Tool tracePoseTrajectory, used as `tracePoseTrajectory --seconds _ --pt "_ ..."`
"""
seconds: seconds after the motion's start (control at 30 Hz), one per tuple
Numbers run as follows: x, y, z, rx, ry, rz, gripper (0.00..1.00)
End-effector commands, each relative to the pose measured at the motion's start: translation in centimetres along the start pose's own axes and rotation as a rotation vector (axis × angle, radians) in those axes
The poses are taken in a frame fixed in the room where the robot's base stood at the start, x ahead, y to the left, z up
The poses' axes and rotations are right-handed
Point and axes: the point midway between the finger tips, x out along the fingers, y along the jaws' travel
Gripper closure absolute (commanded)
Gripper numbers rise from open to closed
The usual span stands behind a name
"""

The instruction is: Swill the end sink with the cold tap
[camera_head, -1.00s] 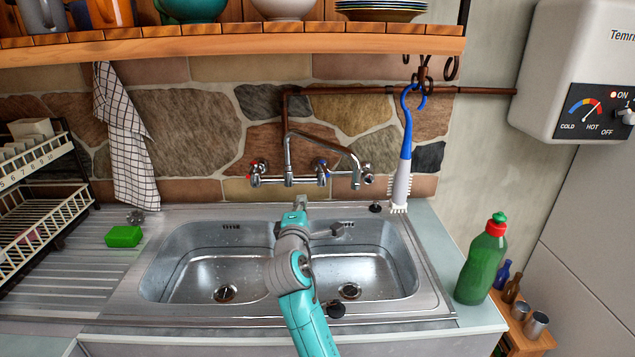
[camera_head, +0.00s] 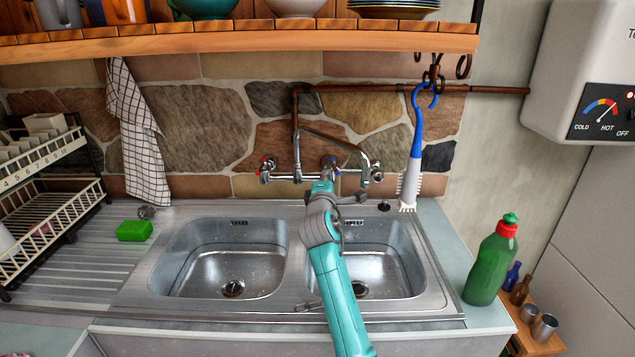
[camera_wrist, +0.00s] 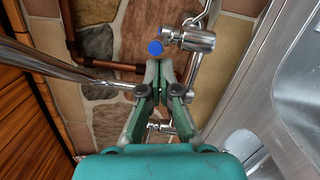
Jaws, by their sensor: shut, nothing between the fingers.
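The wall tap (camera_head: 298,170) is chrome, with a red-marked handle (camera_head: 266,165) at its left. The blue-capped cold handle (camera_head: 329,162) is right of the middle; its round blue cap (camera_wrist: 155,48) shows clearly in the wrist view. The spout (camera_head: 340,144) bends over to the right and its end is above the right sink. My gripper (camera_wrist: 163,66) is shut and empty, its tips close to the blue cap; I cannot tell if they touch. In the head view my arm hides part of the right-hand end sink (camera_head: 396,258). No stream of water shows.
The left sink (camera_head: 210,268) is empty. A brush (camera_head: 411,160) hangs at the right, a checked towel (camera_head: 135,135) at the left. A green sponge (camera_head: 134,231), dish rack (camera_head: 45,190) and green bottle (camera_head: 490,265) flank the sinks. A shelf (camera_head: 240,44) overhangs the tap.

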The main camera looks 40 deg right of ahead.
Motion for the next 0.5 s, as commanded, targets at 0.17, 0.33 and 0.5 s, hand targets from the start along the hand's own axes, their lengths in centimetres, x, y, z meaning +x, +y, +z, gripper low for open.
tracePoseTrajectory --seconds 0.17,0.33,0.5 --pt "0.1 0.0 0.4 0.001 0.001 0.0 1.0" --pt "0.1 0.0 0.4 0.001 0.001 0.0 1.0" --pt "0.1 -0.2 1.4 0.001 -0.002 0.0 1.0"
